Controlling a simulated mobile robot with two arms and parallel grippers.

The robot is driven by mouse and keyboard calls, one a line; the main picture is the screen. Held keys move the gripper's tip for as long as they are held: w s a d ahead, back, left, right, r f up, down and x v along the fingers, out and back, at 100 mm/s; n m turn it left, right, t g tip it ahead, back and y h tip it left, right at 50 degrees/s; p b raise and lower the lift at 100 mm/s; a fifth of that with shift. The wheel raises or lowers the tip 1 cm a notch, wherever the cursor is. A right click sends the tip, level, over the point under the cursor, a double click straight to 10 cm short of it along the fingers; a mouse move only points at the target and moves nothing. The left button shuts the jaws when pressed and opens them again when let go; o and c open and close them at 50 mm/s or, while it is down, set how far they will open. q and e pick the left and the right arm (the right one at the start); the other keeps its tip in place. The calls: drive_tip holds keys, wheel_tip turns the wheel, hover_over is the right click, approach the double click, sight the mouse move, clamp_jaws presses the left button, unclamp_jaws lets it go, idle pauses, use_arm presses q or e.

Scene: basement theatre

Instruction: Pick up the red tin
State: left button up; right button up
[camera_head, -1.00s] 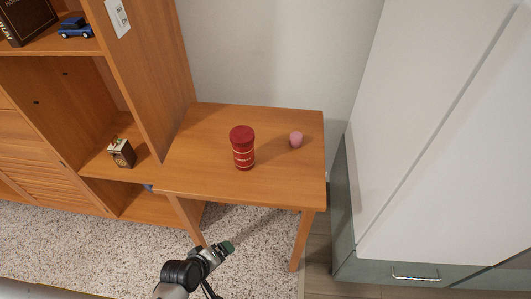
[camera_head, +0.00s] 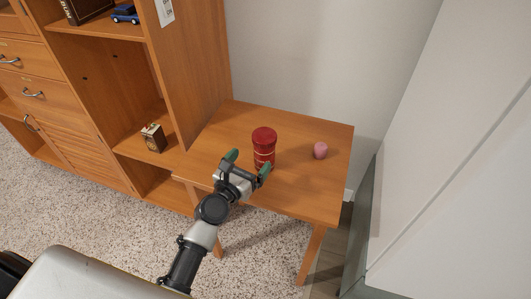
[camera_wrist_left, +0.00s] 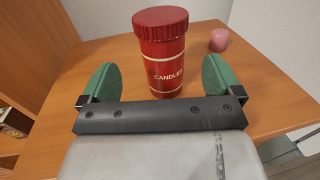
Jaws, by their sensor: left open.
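The red tin (camera_head: 264,143) stands upright on the wooden table, a red cylinder with a lid and pale bands. In the left wrist view the tin (camera_wrist_left: 162,50) reads "CANDLES" and stands ahead of and between the green fingers. My left gripper (camera_head: 248,168) is open at the tin's near side, its two green fingers spread wide. In the left wrist view the left gripper (camera_wrist_left: 160,88) shows a gap on each side of the tin. The tin's lower part is partly hidden by the gripper in the head view. My right gripper is not in view.
A small pink object (camera_head: 320,150) stands on the table (camera_head: 300,190), right of the tin. A wooden shelf unit (camera_head: 190,70) rises at the left, holding a small box (camera_head: 153,138) and a blue toy car (camera_head: 125,13). A pale cabinet (camera_head: 450,150) stands at the right.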

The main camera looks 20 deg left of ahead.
sight(259, 152)
use_arm(q)
drive_tip(key=x, duration=0.8)
drive_tip(key=shift+d+f+b, duration=0.1)
drive_tip(key=shift+f+b, duration=0.2)
drive_tip(key=c, duration=1)
drive_tip(key=shift+r, duration=0.15)
